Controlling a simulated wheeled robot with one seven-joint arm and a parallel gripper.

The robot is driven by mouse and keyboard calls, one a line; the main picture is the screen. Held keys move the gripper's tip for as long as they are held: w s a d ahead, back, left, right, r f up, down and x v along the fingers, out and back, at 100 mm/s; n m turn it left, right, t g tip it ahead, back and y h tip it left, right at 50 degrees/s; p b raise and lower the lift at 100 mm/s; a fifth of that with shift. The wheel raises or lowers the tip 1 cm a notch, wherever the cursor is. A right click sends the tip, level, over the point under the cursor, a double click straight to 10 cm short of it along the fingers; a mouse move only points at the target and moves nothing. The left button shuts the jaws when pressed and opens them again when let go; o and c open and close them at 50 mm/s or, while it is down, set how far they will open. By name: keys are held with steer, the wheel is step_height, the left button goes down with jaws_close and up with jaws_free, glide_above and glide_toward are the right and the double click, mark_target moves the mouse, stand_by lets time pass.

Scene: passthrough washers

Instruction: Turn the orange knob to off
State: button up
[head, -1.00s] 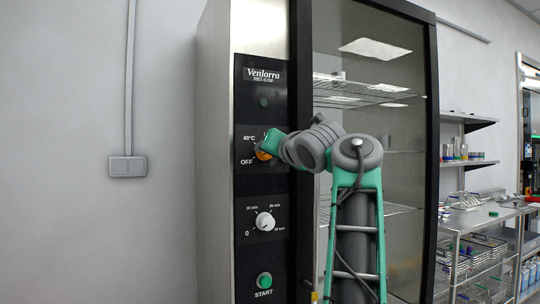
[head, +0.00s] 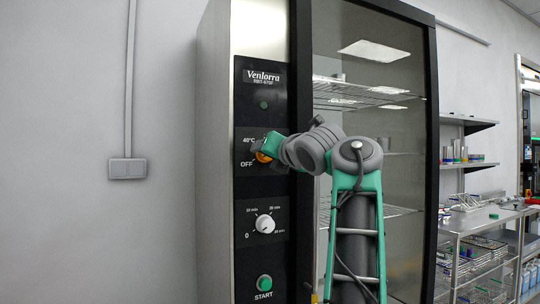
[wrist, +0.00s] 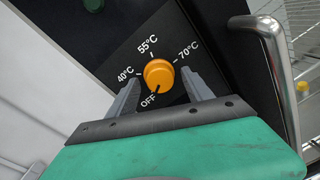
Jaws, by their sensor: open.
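The orange knob (wrist: 158,74) sits on the black control panel, with 40°C, 55°C, 70°C and OFF marked around it. In the wrist view its dark pointer mark is at the lower left, directed at the OFF label (wrist: 148,101). My gripper (wrist: 160,77) is open, with one finger on each side of the knob. Gaps show between the fingers and the knob, so it is not gripped. In the head view my gripper (head: 271,143) is at the panel and hides part of the orange knob (head: 262,157).
Below on the panel are a white timer knob (head: 265,223) and a green START button (head: 264,282). A metal door handle (wrist: 275,62) stands out close to the right of my gripper. The glass door (head: 385,120) is right of the panel.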

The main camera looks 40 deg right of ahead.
steer(key=b+v, duration=0.1)
steer(key=v, duration=0.6)
steer(key=shift+s, duration=0.4)
steer(key=shift+a, duration=0.1)
